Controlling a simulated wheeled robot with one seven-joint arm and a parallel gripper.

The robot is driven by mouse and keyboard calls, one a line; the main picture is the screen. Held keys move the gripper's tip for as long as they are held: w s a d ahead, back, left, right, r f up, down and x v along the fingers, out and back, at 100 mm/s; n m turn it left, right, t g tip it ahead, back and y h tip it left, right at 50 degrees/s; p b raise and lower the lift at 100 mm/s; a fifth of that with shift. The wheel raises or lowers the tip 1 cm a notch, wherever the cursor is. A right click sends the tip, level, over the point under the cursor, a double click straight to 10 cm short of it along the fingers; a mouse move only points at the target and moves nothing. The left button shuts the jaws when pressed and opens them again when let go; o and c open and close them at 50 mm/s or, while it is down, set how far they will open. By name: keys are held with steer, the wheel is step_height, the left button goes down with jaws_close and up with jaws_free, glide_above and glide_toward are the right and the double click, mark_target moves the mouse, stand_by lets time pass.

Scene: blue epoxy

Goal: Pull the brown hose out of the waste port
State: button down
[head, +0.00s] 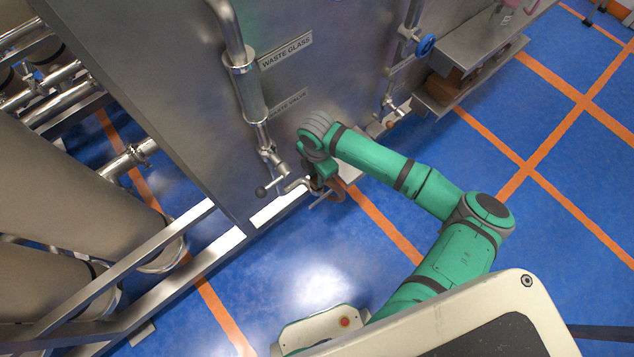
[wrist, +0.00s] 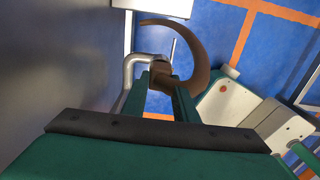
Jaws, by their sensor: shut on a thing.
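The brown hose (wrist: 200,62) curves in an arc in the wrist view, with its end between the fingers of my gripper (wrist: 163,88). My gripper is shut on the hose near the bent metal pipe of the waste port (wrist: 132,68). In the head view the hose (head: 338,190) shows as a small brown piece beside my gripper (head: 322,184), and the port's pipe (head: 297,184) is just left of it. My fingers hide the joint between hose and port, so I cannot tell whether the hose is still seated.
A steel panel carries a sight glass (head: 250,92) labelled waste glass and a valve lever (head: 264,190). A steel shelf (head: 470,65) stands at the upper right. Large tanks (head: 70,180) are at the left. The blue floor (head: 540,260) is clear at the right.

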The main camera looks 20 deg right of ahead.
steer(key=shift+r, duration=0.5)
steer(key=shift+r, duration=2.3)
steer(key=shift+s, duration=0.1)
